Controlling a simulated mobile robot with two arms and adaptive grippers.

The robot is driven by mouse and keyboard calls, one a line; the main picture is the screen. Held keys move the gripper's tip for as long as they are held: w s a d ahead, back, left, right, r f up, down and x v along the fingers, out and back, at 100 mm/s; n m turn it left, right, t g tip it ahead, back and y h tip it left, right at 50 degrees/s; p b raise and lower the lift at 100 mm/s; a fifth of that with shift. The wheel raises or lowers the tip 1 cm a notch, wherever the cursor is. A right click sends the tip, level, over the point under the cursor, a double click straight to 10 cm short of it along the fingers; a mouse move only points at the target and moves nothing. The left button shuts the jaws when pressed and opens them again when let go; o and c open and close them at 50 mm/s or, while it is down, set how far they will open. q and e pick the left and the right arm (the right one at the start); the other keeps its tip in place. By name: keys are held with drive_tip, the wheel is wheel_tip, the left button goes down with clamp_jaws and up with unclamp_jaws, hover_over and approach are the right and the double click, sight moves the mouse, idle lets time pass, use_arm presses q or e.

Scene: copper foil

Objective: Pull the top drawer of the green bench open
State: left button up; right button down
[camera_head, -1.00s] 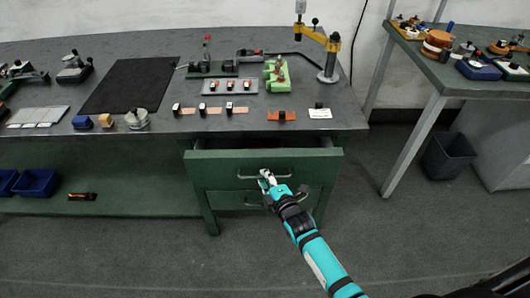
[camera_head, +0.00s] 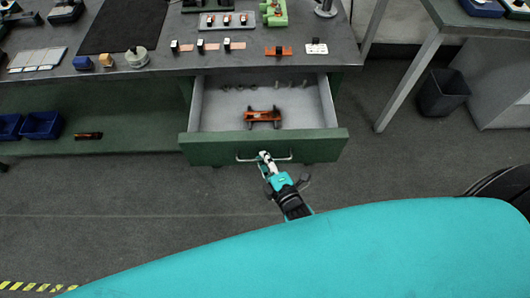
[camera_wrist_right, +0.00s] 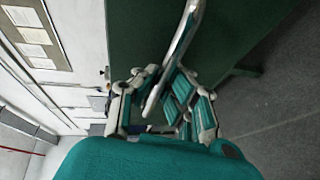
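The top drawer (camera_head: 212,149) of the green bench (camera_head: 120,170) is pulled well out, and its pale inside shows. An orange tool (camera_head: 262,116) and several small metal pieces lie in it. A metal bar handle (camera_head: 283,158) runs across the drawer's green front. My right gripper (camera_head: 265,160) is at the handle's middle. In the right wrist view the handle (camera_wrist_right: 186,38) passes between the fingers of my right gripper (camera_wrist_right: 160,103), which look closed around it. The green drawer front (camera_wrist_right: 140,35) fills the space beyond. My left gripper is not in view.
Small parts stand on the grey bench top (camera_head: 180,58) above the drawer. Blue bins (camera_head: 42,125) sit on the lower shelf at left. A dark waste bin (camera_head: 442,93) stands by the right table. The floor in front of the drawer is clear.

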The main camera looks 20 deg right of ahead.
drive_tip(key=shift+r, duration=0.15)
drive_tip(key=c, duration=1.4)
unclamp_jaws()
drive_tip(key=v, duration=1.2)
